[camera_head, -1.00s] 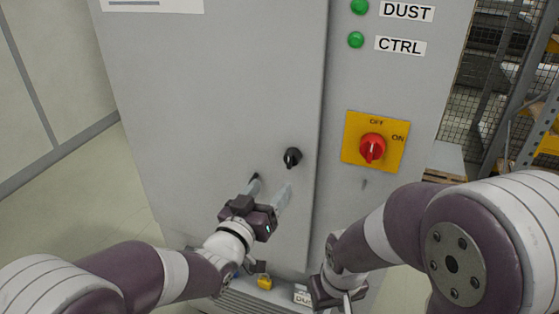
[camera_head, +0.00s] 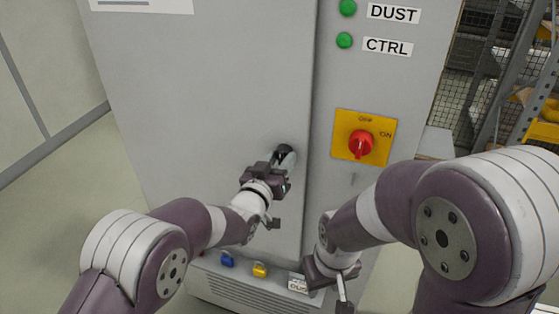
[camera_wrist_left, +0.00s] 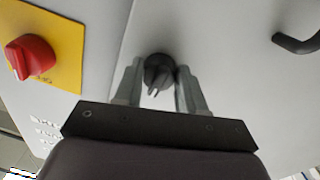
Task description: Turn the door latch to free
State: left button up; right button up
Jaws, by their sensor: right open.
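The door latch is a small round black knob on the grey cabinet door (camera_head: 215,110). The latch (camera_wrist_left: 158,72) shows between my left gripper's two fingers (camera_wrist_left: 160,92) in the left wrist view, with a pale pointer mark on it. In the head view my left gripper (camera_head: 283,160) is up at the latch and partly hides it. Its fingers stand on either side of the knob with a small gap visible, so they look open around it. My right gripper (camera_head: 343,285) is low at the right, open and away from the latch.
A red rotary switch (camera_head: 360,144) on a yellow plate sits right of the latch. Green lamps (camera_head: 344,40) are above. A dark hooked handle (camera_wrist_left: 296,44) shows in the wrist view. A blue padlock (camera_head: 227,259) and yellow padlock (camera_head: 260,270) lie on the ledge below.

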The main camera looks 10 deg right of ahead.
pick_arm(q)
jog(key=shift+f+m+b, duration=0.2)
jog(key=shift+m+b, duration=0.3)
jog(key=shift+b, duration=0.4)
jog(key=m+b, duration=1.1)
jog(key=b, duration=0.5)
jog(key=shift+a+m+y, duration=0.15)
jog(key=shift+m+y, duration=0.25)
jog(key=shift+r+m+b, duration=0.25)
jog(key=shift+m+b, duration=0.7)
jog(key=shift+m, duration=0.15)
jog(key=shift+r+m+y+b, duration=0.2)
jog(key=shift+m+y+b, duration=0.15)
jog(key=shift+m, duration=0.65)
jog(key=o, duration=1.1)
jog(key=shift+c, duration=0.2)
